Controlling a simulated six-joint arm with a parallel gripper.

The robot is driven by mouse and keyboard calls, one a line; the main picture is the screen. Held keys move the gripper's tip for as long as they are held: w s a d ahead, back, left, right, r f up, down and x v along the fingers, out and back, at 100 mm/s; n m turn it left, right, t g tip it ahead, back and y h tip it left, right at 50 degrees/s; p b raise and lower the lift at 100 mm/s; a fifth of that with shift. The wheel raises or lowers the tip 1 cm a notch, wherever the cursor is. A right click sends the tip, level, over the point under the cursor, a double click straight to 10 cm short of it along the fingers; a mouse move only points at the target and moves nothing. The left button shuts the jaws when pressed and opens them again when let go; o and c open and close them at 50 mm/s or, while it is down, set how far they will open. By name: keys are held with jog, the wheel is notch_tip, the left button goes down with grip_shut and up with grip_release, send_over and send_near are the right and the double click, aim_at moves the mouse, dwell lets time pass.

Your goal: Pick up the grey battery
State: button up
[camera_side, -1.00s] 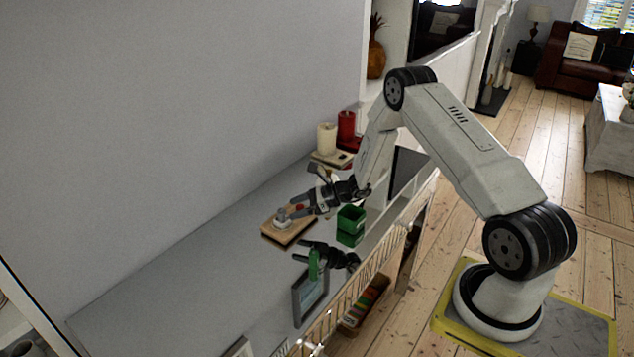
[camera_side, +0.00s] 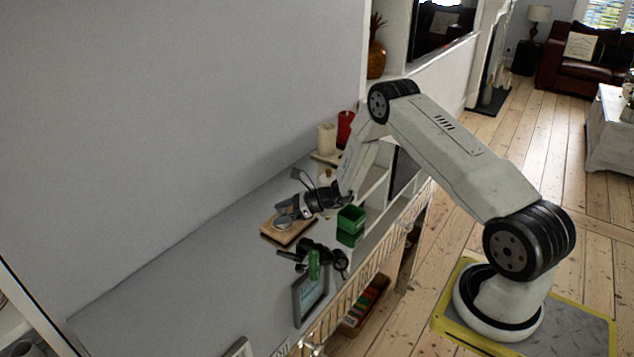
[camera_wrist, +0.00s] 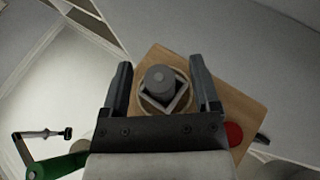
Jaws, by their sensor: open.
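The grey battery (camera_wrist: 160,78) is a short upright cylinder in the wrist view. It stands in a pale square holder (camera_wrist: 181,100) on a wooden board (camera_wrist: 235,100). My gripper (camera_wrist: 161,66) is open, with one dark finger on each side of the battery as seen from the wrist; a gap shows on both sides. In the side view my gripper (camera_side: 282,214) is low over the wooden board (camera_side: 298,236). The battery cannot be made out there, behind or between the fingers. How far the fingertips reach down beside it is unclear.
A green box (camera_side: 351,218) stands right of the board. A black and green object (camera_side: 314,262) is nearer the camera, above a picture frame (camera_side: 310,297). Candles (camera_side: 327,138) stand behind. A red round thing (camera_wrist: 233,134) is by the board's edge. The shelf's left part is clear.

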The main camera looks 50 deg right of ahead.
aim_at(282, 210)
grip_shut()
jog(key=shift+r, duration=1.6)
jog(key=s+a+r, duration=0.2)
jog(key=s+r, duration=0.7)
jog(key=s, duration=0.4)
jog(key=shift+s+a+r, duration=0.2)
jog(key=shift+s+r, duration=0.2)
